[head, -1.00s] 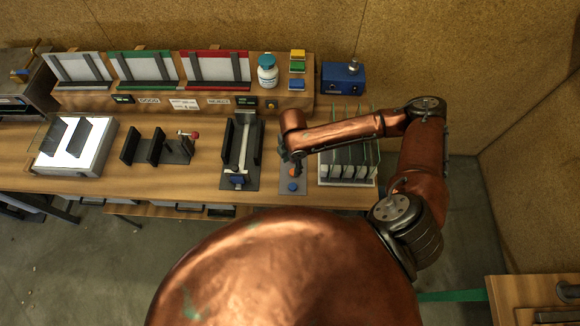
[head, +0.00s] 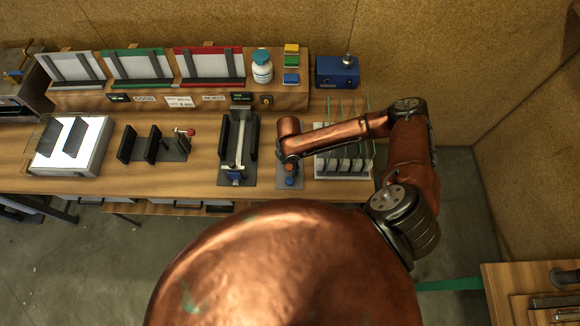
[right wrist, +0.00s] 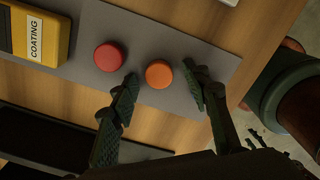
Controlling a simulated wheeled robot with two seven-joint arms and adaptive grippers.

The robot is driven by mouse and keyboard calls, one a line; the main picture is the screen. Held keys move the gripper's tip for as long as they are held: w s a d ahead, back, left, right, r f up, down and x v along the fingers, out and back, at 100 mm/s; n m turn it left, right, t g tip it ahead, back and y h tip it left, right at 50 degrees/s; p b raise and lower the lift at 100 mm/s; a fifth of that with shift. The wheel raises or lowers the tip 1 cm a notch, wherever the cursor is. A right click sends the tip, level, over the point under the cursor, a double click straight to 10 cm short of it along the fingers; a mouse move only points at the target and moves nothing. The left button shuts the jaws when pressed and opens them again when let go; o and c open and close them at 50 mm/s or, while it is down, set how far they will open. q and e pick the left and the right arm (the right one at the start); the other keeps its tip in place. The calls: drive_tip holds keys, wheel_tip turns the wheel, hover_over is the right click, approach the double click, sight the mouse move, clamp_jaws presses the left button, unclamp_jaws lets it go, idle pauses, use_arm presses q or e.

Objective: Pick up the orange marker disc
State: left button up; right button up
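The orange marker disc (right wrist: 158,74) lies on a grey plate (right wrist: 215,64) in the right wrist view. My right gripper (right wrist: 161,80) is open, with one finger on each side of the disc and a visible gap to each; I cannot tell its exact height above the plate. In the head view the right gripper (head: 289,161) hangs over the grey plate and partly hides the discs. A red disc (right wrist: 109,57) sits just left of the orange one in the wrist view. My left gripper is not in view.
A blue disc (head: 291,182) lies at the plate's near end. A yellow box marked COATING (right wrist: 42,34) stands left of the red disc. A rack with upright panes (head: 344,165) is right of the plate, and a dark fixture (head: 238,150) is left.

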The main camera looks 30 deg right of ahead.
drive_tip(key=c, duration=0.8)
